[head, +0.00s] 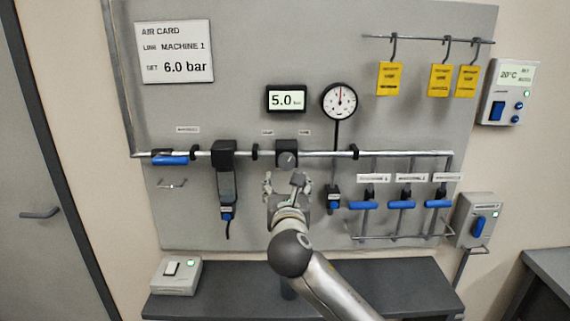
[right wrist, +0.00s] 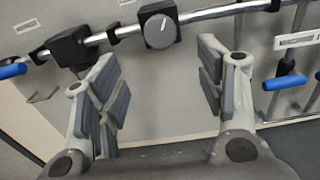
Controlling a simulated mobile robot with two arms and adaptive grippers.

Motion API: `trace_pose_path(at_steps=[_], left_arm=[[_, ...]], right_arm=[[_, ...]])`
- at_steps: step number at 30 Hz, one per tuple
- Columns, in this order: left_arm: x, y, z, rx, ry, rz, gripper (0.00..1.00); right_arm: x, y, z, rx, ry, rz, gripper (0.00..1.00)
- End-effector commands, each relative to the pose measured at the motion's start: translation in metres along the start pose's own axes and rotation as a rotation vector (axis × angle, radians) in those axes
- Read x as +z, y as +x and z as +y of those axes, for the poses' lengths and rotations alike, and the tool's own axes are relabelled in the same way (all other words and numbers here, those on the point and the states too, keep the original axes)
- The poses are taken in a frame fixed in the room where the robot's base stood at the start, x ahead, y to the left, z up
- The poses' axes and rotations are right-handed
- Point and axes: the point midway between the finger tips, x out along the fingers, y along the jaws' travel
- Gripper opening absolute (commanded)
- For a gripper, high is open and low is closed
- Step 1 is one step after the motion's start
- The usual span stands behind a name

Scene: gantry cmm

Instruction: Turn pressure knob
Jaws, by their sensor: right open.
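The pressure knob (head: 287,159) is a grey round dial with a light line across it, on a black block on the horizontal pipe. It also shows in the right wrist view (right wrist: 160,31), at the top, beyond the fingers. My right gripper (head: 286,182) is just below the knob in the head view, apart from it as far as I can tell. In the right wrist view my right gripper (right wrist: 163,88) is open and empty, with its fingers wide apart. The display (head: 286,99) above the knob reads 5.0 bar. The card (head: 175,52) reads SET 6.0 bar. My left gripper is not in view.
A round gauge (head: 340,101) hangs right of the display. A black filter unit (head: 225,160) is left of the knob. A blue-handled valve (head: 170,160) sits further left, and several blue handles (head: 401,204) are at right. A dark bench (head: 390,280) stands below the panel.

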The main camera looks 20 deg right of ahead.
Motion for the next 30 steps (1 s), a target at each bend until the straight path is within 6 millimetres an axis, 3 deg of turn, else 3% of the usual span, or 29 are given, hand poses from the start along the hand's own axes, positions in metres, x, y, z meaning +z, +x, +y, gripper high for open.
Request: trace_pose_path(at_steps=[5,13,21,30], left_arm=[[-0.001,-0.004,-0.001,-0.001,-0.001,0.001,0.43],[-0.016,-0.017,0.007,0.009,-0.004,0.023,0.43],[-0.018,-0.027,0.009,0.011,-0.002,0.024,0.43],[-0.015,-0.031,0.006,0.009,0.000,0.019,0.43]], right_arm=[[0.007,0.009,0.000,-0.003,-0.019,-0.010,0.63],[0.008,0.049,0.000,-0.003,-0.016,-0.007,0.63],[0.007,0.086,0.000,-0.002,-0.015,-0.007,0.63],[0.005,0.106,0.000,-0.001,-0.014,-0.007,0.63]])
